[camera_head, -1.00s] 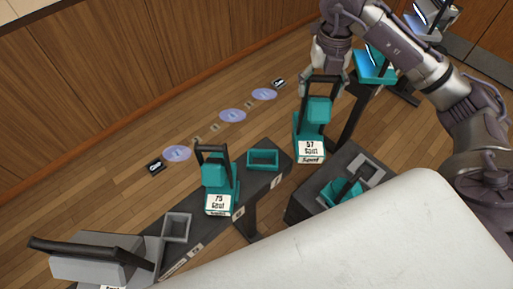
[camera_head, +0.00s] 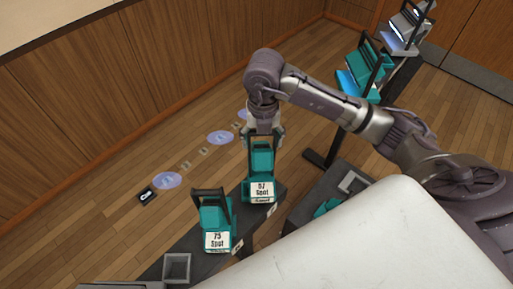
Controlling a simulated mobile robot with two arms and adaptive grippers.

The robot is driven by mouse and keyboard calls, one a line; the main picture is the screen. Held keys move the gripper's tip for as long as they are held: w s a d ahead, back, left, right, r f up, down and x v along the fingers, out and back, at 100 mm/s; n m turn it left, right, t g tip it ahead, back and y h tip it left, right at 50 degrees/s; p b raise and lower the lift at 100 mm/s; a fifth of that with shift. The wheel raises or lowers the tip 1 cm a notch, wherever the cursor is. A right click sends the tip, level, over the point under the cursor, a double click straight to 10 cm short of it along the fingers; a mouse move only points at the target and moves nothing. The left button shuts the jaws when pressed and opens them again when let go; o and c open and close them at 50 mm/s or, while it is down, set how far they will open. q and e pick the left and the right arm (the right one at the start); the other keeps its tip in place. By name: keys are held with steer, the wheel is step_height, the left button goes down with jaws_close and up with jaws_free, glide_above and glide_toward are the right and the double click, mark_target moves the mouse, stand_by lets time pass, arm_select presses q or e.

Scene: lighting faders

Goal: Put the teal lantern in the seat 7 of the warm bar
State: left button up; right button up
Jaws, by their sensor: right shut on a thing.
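A teal lantern labelled 57 Spot (camera_head: 259,182) is upright in my right gripper (camera_head: 263,138), which is shut on its top handle. It is at the far right end of the dark bar (camera_head: 170,262), over the place of the teal seat. The lantern hides that seat, and I cannot tell whether it touches the bar. A second teal lantern, labelled 75 Spot (camera_head: 216,222), stands on the bar just left of it. My left gripper is not in view.
An empty grey seat (camera_head: 177,268) is on the bar at the lower left. A dark box with a grey seat (camera_head: 352,182) is at right. More teal (camera_head: 364,72) and grey (camera_head: 405,30) lanterns are on a stand at upper right. Floor discs (camera_head: 168,181) lie behind the bar.

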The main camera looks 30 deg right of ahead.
mark_target(257, 148)
steer(key=shift+a+f, duration=0.35)
steer(key=shift+a, duration=0.4)
steer(key=shift+f, duration=0.15)
step_height(257, 148, down, 3)
steer(key=shift+p, duration=0.95)
steer(key=shift+f, duration=0.45)
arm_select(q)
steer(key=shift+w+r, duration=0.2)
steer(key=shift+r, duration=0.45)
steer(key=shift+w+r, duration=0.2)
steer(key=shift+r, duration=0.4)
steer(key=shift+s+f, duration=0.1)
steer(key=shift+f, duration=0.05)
arm_select(e)
steer(key=o, duration=1.8)
steer(key=shift+s+f, duration=0.1)
